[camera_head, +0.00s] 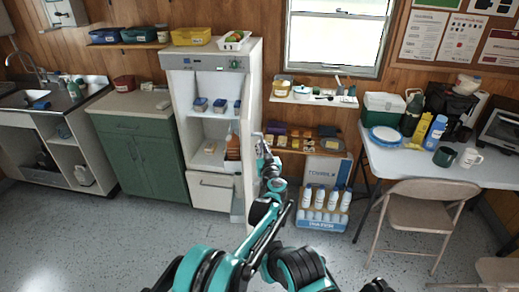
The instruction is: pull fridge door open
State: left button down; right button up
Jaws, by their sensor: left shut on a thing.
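The white fridge (176,112) stands against the back wall left of centre. Its front is open to view, with small blue-lidded tubs (201,104) on a shelf, a brown bottle (233,146) and a closed drawer (212,191) at the bottom. The fridge door (249,100) stands swung out on the right side, seen nearly edge-on. My left gripper (260,142) is at the door's outer edge, shut on what looks like the door handle. The handle is mostly hidden by the gripper. My right gripper is not in view.
A green cabinet (139,158) stands left of the fridge. Right of the door are a small shelf (310,97), a bottle pack (323,209), a folding table (478,171) and a folding chair (425,212). Grey floor (120,240) in front of the fridge is clear.

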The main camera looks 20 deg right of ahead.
pick_arm(q)
jog(key=shift+w+a+r, duration=0.1)
jog(key=shift+w+r, duration=0.05)
jog(key=c, duration=1.9)
grip_release()
jog(key=shift+o, duration=0.2)
